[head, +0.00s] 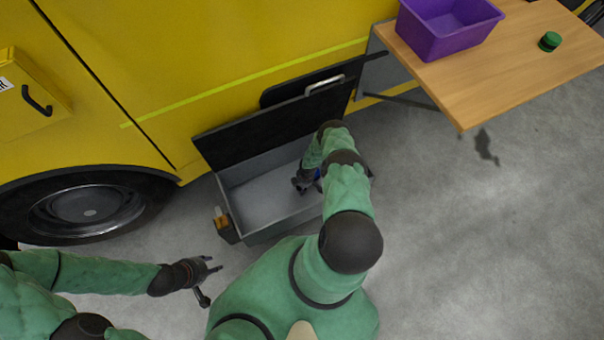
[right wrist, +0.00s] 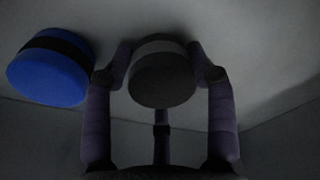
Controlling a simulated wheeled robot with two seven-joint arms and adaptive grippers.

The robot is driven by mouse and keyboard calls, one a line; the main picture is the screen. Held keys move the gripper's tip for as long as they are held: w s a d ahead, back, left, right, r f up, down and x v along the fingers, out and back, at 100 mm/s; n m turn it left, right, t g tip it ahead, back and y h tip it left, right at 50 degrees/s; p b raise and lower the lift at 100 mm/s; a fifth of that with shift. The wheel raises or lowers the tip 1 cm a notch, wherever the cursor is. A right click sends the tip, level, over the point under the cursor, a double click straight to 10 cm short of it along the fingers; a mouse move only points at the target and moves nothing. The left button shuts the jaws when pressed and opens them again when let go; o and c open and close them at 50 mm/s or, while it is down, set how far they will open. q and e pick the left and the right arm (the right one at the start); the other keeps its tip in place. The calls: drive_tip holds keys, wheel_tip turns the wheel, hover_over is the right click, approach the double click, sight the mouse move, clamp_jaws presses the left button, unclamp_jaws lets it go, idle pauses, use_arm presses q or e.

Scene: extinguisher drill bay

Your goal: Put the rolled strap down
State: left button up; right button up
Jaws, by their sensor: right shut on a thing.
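A dark grey rolled strap with a lighter band (right wrist: 163,78) is between the fingers of my right gripper (right wrist: 162,70) in the right wrist view. The gripper is shut on it. In the head view my right gripper (head: 305,182) is down inside the open grey bin (head: 250,200), and the held strap cannot be made out there. Whether the strap touches the bin floor I cannot tell. A blue roll with a black band (right wrist: 48,70) lies just left of it in the right wrist view. My left gripper (head: 209,283) is open and empty, outside the bin.
The bin's black lid (head: 260,130) stands raised against the yellow truck (head: 190,60). A wooden table (head: 510,65) at upper right carries a purple crate (head: 440,42) and a green roll (head: 550,41). The grey floor on the right is clear.

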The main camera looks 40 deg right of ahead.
drive_tip(key=shift+r, duration=0.1)
drive_tip(key=o, duration=1.4)
drive_tip(key=shift+c, duration=0.2)
